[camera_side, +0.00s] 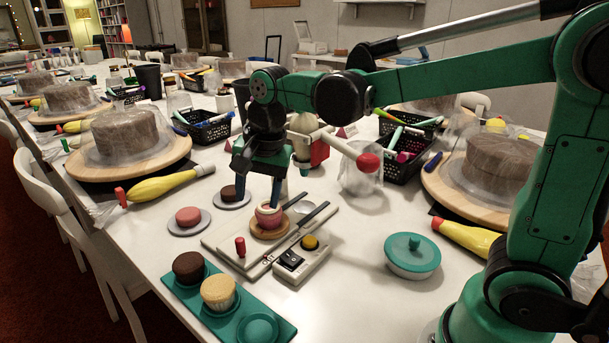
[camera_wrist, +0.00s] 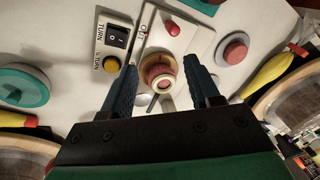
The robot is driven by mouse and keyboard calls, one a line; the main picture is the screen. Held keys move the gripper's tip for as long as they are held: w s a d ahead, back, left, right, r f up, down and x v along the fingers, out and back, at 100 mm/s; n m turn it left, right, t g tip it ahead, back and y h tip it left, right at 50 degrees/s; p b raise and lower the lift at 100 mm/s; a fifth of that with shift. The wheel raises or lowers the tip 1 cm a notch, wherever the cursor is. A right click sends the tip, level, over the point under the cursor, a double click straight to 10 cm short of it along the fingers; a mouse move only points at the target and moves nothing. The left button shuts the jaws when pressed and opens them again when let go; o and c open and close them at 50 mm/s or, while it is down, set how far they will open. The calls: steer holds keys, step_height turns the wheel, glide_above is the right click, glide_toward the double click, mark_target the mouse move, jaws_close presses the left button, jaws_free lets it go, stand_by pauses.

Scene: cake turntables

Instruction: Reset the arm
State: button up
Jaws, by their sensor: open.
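My gripper (camera_side: 258,200) points down over the turntable device (camera_side: 222,238) in the side view. Its two blue fingers are open. In the wrist view the gripper (camera_wrist: 161,68) has a finger on each side of a small pink cake with a cream ring on top (camera_wrist: 163,84), with visible gaps. I cannot tell exactly how high the fingertips are above the plate.
A switch box (camera_side: 301,260) with a yellow knob lies beside the device. A teal tray (camera_side: 262,333) holds a chocolate and a pale cupcake. A teal-lidded bowl (camera_side: 412,256), saucers with pink (camera_side: 188,217) and brown discs, piping bags, black baskets and covered cakes surround it.

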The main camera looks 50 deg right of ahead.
steer(key=s+d+f+n+t, duration=0.1)
steer(key=s+n+t, duration=0.3)
steer(key=s+n, duration=0.4)
steer(key=shift+s+d+f+n+t, duration=0.25)
steer(key=shift+d+n, duration=0.4)
steer(key=shift+n, duration=1.15)
